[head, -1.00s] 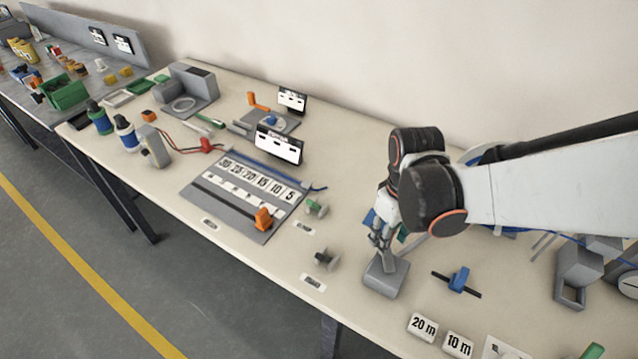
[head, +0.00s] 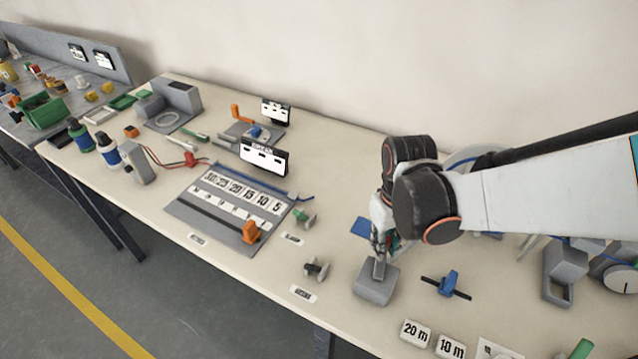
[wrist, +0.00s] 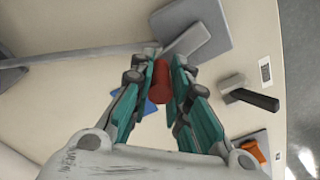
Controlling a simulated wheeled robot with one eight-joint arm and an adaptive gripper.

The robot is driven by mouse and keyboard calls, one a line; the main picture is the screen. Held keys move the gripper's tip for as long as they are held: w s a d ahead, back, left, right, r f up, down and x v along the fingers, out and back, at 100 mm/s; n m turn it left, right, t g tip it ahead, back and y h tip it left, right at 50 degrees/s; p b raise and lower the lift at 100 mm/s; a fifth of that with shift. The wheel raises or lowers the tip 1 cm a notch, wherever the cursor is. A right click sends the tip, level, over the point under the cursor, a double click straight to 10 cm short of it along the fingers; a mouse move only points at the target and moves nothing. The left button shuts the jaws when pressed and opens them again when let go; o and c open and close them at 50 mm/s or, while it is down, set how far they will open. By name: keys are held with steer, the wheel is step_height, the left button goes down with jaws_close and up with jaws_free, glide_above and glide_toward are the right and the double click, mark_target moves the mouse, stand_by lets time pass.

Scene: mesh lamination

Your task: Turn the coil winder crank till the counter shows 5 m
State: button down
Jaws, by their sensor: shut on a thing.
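My gripper (wrist: 160,85) is shut on a red cylindrical handle (wrist: 160,82), which lies between its teal fingers in the wrist view. A grey bar (wrist: 187,40) on a dark grey plate shows just beyond the handle; I cannot tell if they are joined. In the head view my gripper (head: 380,240) is low over the table, just above a grey block (head: 374,287) with a short upright piece. The red handle is hidden there by the fingers. A round grey disc (head: 620,281) stands at the right edge. I cannot identify a counter reading.
A board (head: 190,218) with numbered cards and an orange slider (head: 250,231) lies to the left. A blue clamp-like piece (head: 449,283) and cards marked 20 m (head: 416,333) and 10 m (head: 450,347) lie nearby. Displays (head: 264,156) stand behind the board.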

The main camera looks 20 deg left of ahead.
steer(key=shift+d+m, duration=0.3)
steer(key=shift+m, duration=0.5)
steer(key=shift+d+m, duration=0.3)
steer(key=shift+m, duration=0.5)
steer(key=c, duration=1.5)
jaws_free()
